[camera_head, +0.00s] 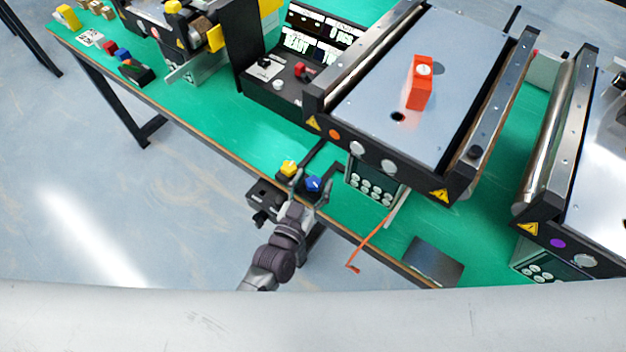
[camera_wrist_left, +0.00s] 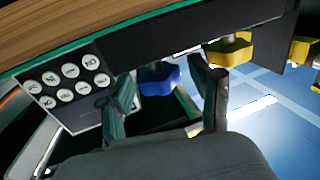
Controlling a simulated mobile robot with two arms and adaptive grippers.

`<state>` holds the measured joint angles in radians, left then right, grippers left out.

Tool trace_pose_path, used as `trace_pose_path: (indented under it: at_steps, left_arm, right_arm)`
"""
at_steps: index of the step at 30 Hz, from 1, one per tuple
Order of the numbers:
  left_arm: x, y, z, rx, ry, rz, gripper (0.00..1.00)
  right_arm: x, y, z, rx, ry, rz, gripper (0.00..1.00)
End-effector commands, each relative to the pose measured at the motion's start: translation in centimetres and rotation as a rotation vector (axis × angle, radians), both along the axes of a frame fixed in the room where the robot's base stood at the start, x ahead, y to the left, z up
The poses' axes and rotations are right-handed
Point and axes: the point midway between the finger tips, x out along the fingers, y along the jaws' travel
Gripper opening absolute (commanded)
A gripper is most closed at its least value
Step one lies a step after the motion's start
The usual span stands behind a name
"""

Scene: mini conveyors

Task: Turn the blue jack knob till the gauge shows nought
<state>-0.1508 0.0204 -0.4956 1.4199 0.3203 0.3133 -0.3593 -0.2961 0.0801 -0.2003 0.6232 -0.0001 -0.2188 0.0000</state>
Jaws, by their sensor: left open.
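The blue knob (camera_head: 313,184) sits at the table's front edge, and it also shows in the left wrist view (camera_wrist_left: 160,79). My left gripper (camera_head: 312,187) is at this knob, with one finger on each side. In the left wrist view the gripper (camera_wrist_left: 166,88) is open, with the knob between the fingertips; contact cannot be made out. An orange block (camera_head: 417,96) with a round white dial (camera_head: 424,70) stands on the conveyor's grey plate (camera_head: 380,85). The dial is too small to read. My right gripper is not in view.
A yellow knob (camera_head: 289,168) is close by the blue one, and it also shows in the left wrist view (camera_wrist_left: 230,50). A button panel (camera_head: 371,184) lies right of the gripper. An orange strip (camera_head: 370,245) hangs at the table edge. Green tabletop (camera_head: 215,120) is clear at left.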

Motion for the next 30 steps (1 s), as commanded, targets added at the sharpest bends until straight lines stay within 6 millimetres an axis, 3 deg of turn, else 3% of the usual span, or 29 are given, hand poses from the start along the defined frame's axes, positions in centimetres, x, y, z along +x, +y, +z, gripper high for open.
trace_pose_path:
  at_steps: [8, 19, 30]
  left_arm:
    - [0.15, -0.06, 0.00, 0.000, 0.000, 0.000, 0.64]
    - [0.12, -0.04, -0.01, 0.001, 0.000, 0.000, 0.04]
    - [0.18, -0.01, 0.00, 0.002, -0.004, -0.121, 0.03]
  right_arm:
    - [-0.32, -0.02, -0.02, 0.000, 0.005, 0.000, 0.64]
    - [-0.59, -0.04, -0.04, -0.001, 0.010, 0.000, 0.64]
    - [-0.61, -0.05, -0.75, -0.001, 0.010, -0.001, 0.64]
